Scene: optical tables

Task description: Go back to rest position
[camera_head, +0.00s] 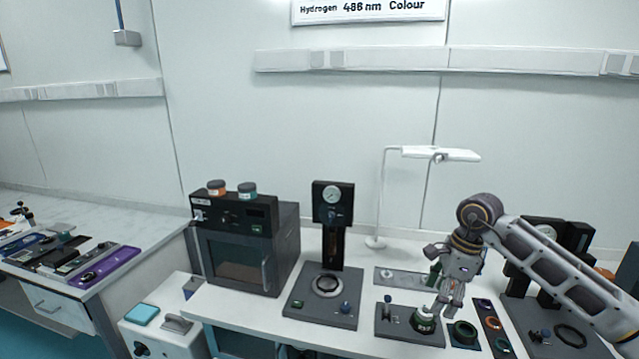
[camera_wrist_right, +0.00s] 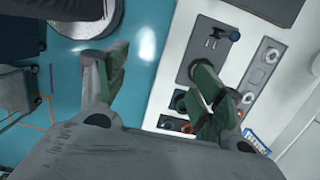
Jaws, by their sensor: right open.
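My right gripper (camera_head: 447,304) hangs from the arm that comes in from the right, fingers pointing down, over the right part of the white table (camera_head: 238,310). In the right wrist view its fingers (camera_wrist_right: 163,62) are wide apart with nothing between them. My left gripper is not in view.
A dark oven-like box (camera_head: 240,255) carries two small jars. A press-like stand with a gauge (camera_head: 333,197) is at the centre. A white lamp (camera_head: 435,154) stands behind. Another dark stand (camera_head: 545,293) is near my right arm. A side bench (camera_head: 150,222) holds trays.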

